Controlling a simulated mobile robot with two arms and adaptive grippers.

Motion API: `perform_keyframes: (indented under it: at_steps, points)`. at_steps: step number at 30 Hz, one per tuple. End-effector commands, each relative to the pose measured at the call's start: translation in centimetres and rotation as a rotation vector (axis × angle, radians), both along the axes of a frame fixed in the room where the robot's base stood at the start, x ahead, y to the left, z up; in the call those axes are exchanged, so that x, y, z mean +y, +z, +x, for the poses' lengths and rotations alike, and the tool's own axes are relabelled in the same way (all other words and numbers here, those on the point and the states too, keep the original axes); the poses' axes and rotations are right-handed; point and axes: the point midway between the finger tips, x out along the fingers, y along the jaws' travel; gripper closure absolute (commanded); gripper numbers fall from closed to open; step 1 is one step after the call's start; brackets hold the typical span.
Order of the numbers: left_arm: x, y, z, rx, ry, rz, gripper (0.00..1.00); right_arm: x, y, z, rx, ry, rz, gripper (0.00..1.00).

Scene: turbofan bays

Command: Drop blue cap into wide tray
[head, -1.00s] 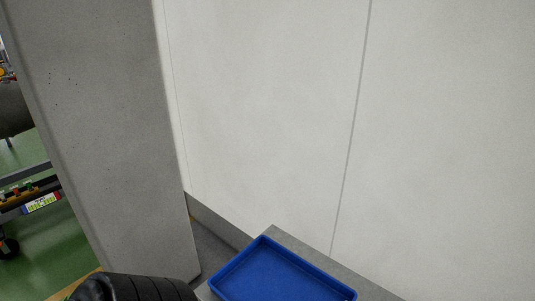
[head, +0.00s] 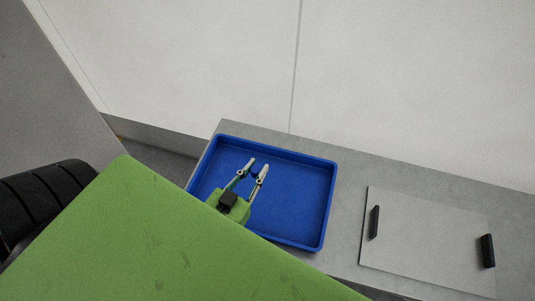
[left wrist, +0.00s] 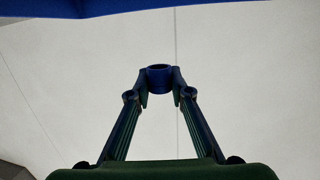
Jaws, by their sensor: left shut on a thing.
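The wide blue tray (head: 300,200) lies on a grey bench in the middle of the head view. My left gripper (head: 257,169) is over the tray's left part, fingers pointing towards its back wall. It is shut on the small dark blue cap (head: 254,175), which shows only partly between the fingertips. In the left wrist view the cap (left wrist: 160,78) is a short dark blue ring between the fingertips of the left gripper (left wrist: 160,88). How high it is above the tray floor I cannot tell. My right gripper is not in view.
A light flat panel (head: 425,240) with two black handles lies on the grey bench (head: 345,205) right of the tray. A pale wall (head: 400,80) rises behind the bench. A grey pillar (head: 45,110) stands at the left.

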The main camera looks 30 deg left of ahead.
Motion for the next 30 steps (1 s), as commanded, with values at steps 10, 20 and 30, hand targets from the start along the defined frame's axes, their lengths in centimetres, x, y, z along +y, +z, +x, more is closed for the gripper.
perform_keyframes:
  at_steps: [10,20,30]
  points:
    - [0.0,-3.9,0.0,-0.001,0.001,0.001,0.91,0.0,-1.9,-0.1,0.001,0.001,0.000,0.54]
    - [0.0,-4.3,0.0,0.000,0.001,0.001,0.91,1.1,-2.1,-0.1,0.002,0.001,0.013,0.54]
    - [0.0,-4.3,0.0,0.000,0.001,0.001,0.61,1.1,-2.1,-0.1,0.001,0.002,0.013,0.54]
